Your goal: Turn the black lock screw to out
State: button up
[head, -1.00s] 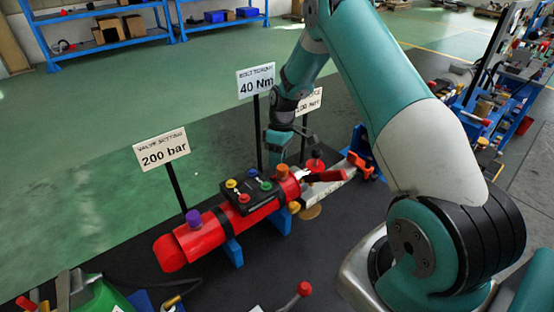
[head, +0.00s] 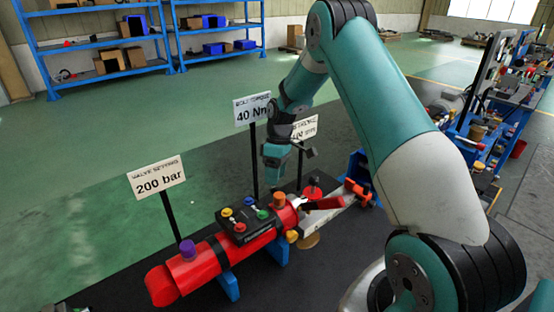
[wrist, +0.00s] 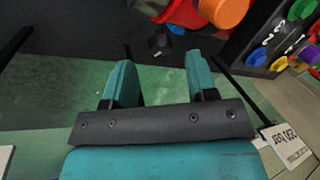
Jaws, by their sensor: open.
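A small black knob (wrist: 158,42), which looks like the lock screw, shows in the wrist view beside the red cylinder (wrist: 182,12). I cannot make out its setting. In the head view I cannot pick it out; the red cylinder (head: 195,268) lies on blue supports there. My gripper (head: 275,170) is above and behind the cylinder's right part, near the orange knob (head: 278,199). In the wrist view my gripper (wrist: 160,66) is open and empty. Its two teal fingers point toward the black knob, which lies beyond the gap between them.
A black panel with coloured knobs (head: 240,225) sits on the cylinder. A red-handled lever (head: 325,203) is at the right.

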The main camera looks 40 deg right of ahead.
jog(key=b+v, duration=0.1)
jog(key=v, duration=0.7)
jog(key=shift+b, duration=0.3)
jog(key=shift+s+r, duration=0.1)
jog(key=shift+r, duration=0.05)
